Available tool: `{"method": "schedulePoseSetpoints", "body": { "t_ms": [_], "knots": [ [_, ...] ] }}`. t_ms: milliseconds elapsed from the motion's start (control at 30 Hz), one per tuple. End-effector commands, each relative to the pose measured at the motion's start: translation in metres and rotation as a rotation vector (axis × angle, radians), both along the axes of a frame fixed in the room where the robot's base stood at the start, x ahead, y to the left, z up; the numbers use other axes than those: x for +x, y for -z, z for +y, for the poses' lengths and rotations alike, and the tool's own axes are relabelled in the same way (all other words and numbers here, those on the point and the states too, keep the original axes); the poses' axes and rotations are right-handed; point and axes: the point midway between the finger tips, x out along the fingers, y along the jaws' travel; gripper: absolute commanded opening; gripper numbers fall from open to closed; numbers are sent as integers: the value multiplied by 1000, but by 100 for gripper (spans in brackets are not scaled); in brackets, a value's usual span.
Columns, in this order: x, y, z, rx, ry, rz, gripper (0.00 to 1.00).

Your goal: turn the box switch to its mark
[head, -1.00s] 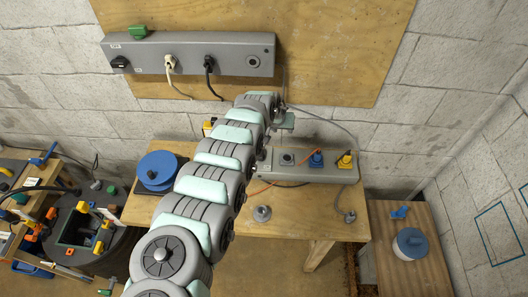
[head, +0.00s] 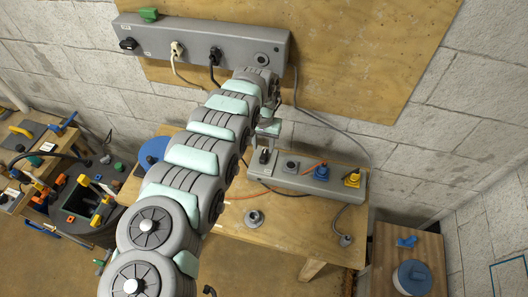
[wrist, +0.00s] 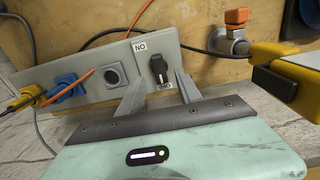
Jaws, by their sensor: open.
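The grey box (head: 305,180) lies on the wooden table. Its black box switch (head: 264,156) is at the left end in the head view. The wrist view sees the box upside down, with the switch (wrist: 159,70) between an ON label (wrist: 139,46) and an OFF label (wrist: 159,86). I cannot tell exactly where its pointer aims. My gripper (head: 268,132) is just above the switch. In the wrist view my gripper (wrist: 160,76) is open and empty, with one fingertip on each side of the switch in the picture. Contact cannot be told.
The box also holds a grey socket (head: 291,165), a blue plug (head: 321,172) and a yellow plug (head: 352,179). A wall-mounted grey box (head: 200,42) with cables is above. A blue reel (head: 153,151) stands left. An orange-handled valve (wrist: 236,30) is close by in the wrist view.

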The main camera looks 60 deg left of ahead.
Motion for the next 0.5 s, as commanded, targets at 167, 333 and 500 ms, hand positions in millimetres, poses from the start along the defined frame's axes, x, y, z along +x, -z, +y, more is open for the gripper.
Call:
{"method": "schedulePoseSetpoints", "body": {
  "t_ms": [167, 333, 500],
  "knots": [
    [1, 24, -1, -1, 1, -2, 42],
    [1, 42, -1, -1, 1, -2, 42],
    [1, 48, 0, 2, 1, -2, 42]
  ]
}}
